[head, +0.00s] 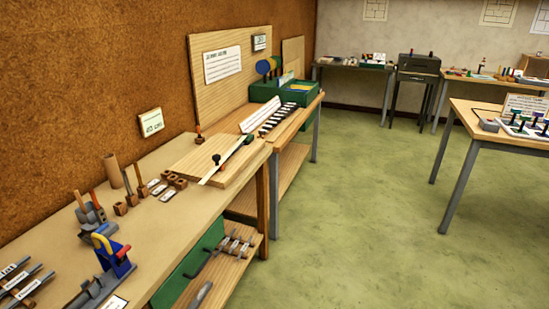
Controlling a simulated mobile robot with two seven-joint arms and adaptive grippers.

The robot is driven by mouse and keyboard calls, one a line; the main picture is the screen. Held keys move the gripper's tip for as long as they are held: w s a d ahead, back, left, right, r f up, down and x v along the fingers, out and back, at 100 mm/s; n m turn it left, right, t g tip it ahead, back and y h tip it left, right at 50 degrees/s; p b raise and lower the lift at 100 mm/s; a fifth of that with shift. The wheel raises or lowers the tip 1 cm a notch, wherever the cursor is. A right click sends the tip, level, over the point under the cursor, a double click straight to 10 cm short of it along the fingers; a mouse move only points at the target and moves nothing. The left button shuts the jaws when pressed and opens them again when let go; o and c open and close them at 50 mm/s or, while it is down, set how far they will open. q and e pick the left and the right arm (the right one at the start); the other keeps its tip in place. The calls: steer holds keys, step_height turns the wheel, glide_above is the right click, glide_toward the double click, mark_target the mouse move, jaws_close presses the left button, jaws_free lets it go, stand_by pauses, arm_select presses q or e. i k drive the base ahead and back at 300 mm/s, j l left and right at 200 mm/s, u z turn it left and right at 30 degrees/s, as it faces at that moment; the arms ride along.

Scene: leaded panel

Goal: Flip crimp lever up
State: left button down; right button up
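No part here is clearly marked as the crimp lever. A bench tool with an upright blue body, a yellow part and a red piece (112,255) stands at the near left of the workbench (150,222). Its grey base runs toward the front edge. A second grey tool with an orange-red handle (94,212) stands just behind it. I cannot tell which part of either is a lever, or its position. Neither of my grippers is in view.
Labelled grey bars (22,285) lie at the bench's near left corner. Wooden blocks and a cutting board with a pale strip (225,160) lie farther along. A green box (285,92) stands beyond. Another table (500,137) stands right. The green floor (370,200) between is clear.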

mark_target(101, 228)
steer(key=u, duration=1.35)
